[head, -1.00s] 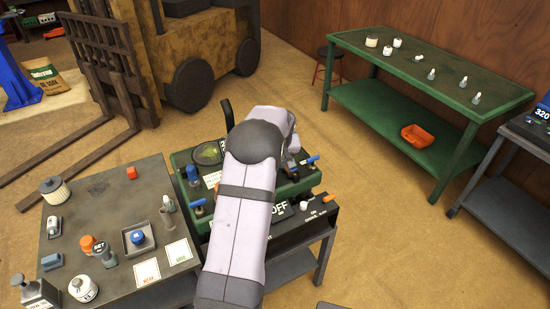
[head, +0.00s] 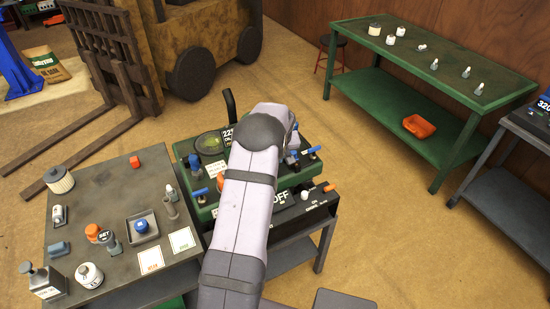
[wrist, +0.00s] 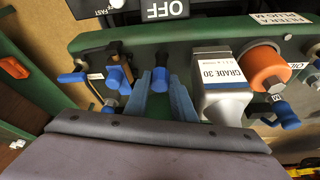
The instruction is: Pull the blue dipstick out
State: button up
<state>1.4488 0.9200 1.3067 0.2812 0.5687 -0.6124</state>
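In the wrist view, a blue-ended upright piece (wrist: 160,80) with a dark stem stands at the green machine's edge; it looks like the dipstick, but I cannot be sure. My gripper (wrist: 161,88) is open, with one blue finger on each side of this piece and small gaps showing. The green machine (head: 208,214) is on a stand in the head view. My arm hides its middle, and the fingers and the blue piece between them cannot be made out there.
In the wrist view, a blue-handled fitting (wrist: 113,78) is close left of the fingers. In the head view, a bench (head: 90,215) with several parts stands left; a green table (head: 440,75) is behind right.

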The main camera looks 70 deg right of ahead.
jog(key=shift+r, duration=0.15)
jog(key=shift+r+p, duration=0.7)
jog(key=shift+r, duration=0.7)
notch_tip(320, 180, up, 14)
jog(key=p, duration=0.8)
jog(key=shift+f, duration=0.25)
